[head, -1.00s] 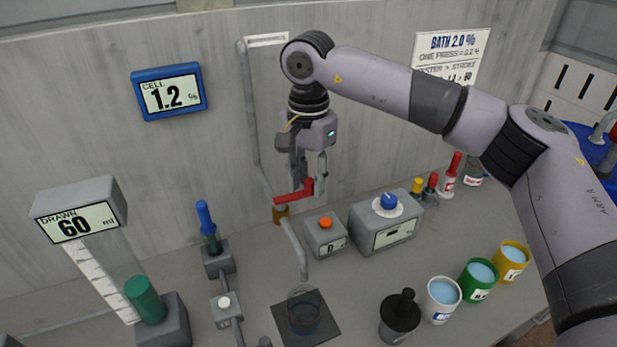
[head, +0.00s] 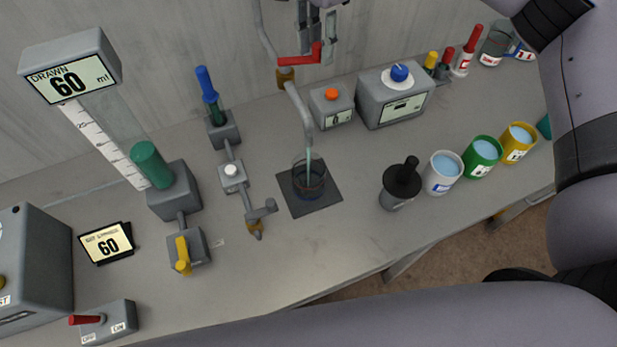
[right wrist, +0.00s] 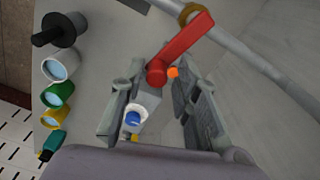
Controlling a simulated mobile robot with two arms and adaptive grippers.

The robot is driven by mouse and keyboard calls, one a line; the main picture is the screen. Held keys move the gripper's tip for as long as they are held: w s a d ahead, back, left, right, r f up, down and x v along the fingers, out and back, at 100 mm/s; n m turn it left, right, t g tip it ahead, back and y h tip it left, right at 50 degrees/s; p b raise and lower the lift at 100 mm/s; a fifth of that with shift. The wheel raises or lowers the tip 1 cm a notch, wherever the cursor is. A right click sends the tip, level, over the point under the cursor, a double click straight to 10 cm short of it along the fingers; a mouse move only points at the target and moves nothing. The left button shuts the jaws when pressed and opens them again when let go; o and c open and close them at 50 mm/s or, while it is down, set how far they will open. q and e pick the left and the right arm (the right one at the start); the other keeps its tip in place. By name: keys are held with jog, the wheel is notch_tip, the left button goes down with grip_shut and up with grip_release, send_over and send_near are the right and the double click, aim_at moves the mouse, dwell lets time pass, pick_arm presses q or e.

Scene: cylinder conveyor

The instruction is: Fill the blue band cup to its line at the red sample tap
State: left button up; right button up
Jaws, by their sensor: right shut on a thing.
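The red tap handle (head: 298,59) is on the wall pipe, above a grey spout (head: 298,104). My right gripper (head: 318,48) is at the handle's upright end and shut on it. In the right wrist view the red handle (right wrist: 182,48) shows at the fingers (right wrist: 160,108). A thin pale stream (head: 308,160) runs from the spout into a clear cup (head: 310,186). The cup stands upright on a dark square pad (head: 322,207). Its band, line and liquid level are too small to tell. My left gripper is out of view.
A box with an orange button (head: 331,94) and a box with a blue knob (head: 400,73) stand right of the spout. A black-handled pot (head: 401,186) and white, green (head: 483,157) and yellow cups line the right. Blue and yellow valves stand left.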

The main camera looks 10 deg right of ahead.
jog(key=s+m+b, duration=0.1)
jog(key=s+m, duration=0.1)
jog(key=m, duration=0.1)
jog(key=shift+s+a+f+b, duration=0.15)
jog(key=shift+f+b, duration=0.2)
jog(key=shift+f, duration=0.05)
jog(key=shift+s+r+m, duration=0.1)
jog(key=shift+s+m, duration=0.15)
jog(key=shift+m, duration=0.45)
jog(key=shift+w+a+r, duration=0.1)
jog(key=shift+r, duration=0.1)
dwell(6.4)
